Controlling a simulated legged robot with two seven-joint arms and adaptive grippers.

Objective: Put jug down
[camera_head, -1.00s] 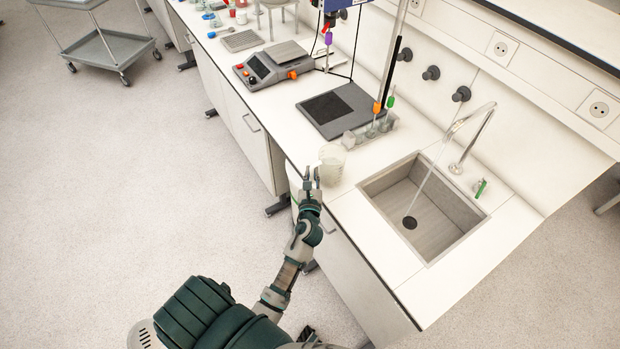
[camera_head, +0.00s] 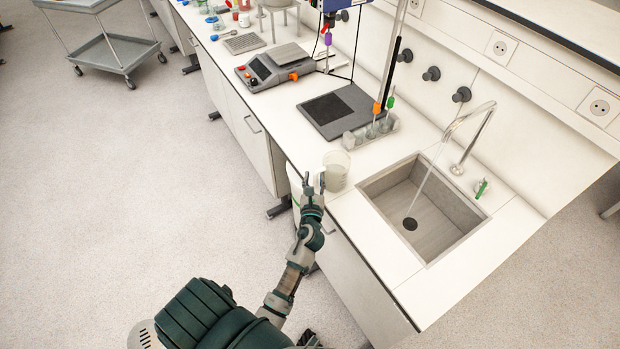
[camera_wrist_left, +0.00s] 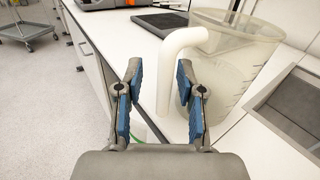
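The jug (camera_head: 337,169) is a clear, graduated vessel standing upright on the white bench, left of the sink. In the left wrist view the jug (camera_wrist_left: 235,65) shows its white handle (camera_wrist_left: 172,72) toward me. My left gripper (camera_head: 314,182) is at the bench's front edge, just in front of the jug. In the wrist view its blue-padded fingers (camera_wrist_left: 160,95) are spread apart. The handle stands ahead of and partly between them, and I see no grip on it. My right gripper does not show.
The sink (camera_head: 425,205) with a running tap lies right of the jug. A tube rack (camera_head: 371,132) and a stirrer plate (camera_head: 337,110) stand behind it. A scale (camera_head: 272,68) is farther left. A white bin (camera_head: 296,190) is below the bench edge. Bare bench lies right of the sink's near side.

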